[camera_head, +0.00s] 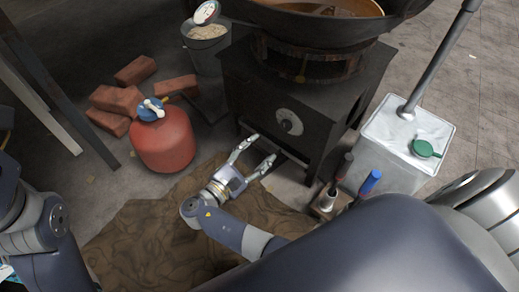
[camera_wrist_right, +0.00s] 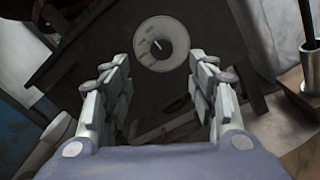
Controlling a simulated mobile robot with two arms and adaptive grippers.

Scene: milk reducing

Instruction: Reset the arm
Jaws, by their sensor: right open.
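My right gripper (camera_head: 257,157) is open and empty in the head view, low in front of the black stove (camera_head: 335,88). Its fingers point toward the stove's front, just below and left of the round control knob (camera_head: 289,122). In the right wrist view, the two fingers (camera_wrist_right: 160,85) stand wide apart, with the knob (camera_wrist_right: 161,44) showing beyond and between them. The fingers appear clear of the knob. At the left edge of the head view, part of my left arm shows; its gripper is out of view.
A large wok (camera_head: 330,25) sits on the stove. A red gas cylinder (camera_head: 163,140) and bricks (camera_head: 117,100) stand left. A white container (camera_head: 385,150) with a green ladle (camera_head: 424,148) stands right, near blue-handled (camera_head: 370,182) and dark-handled tools. A brown cloth (camera_head: 140,240) covers the floor in front.

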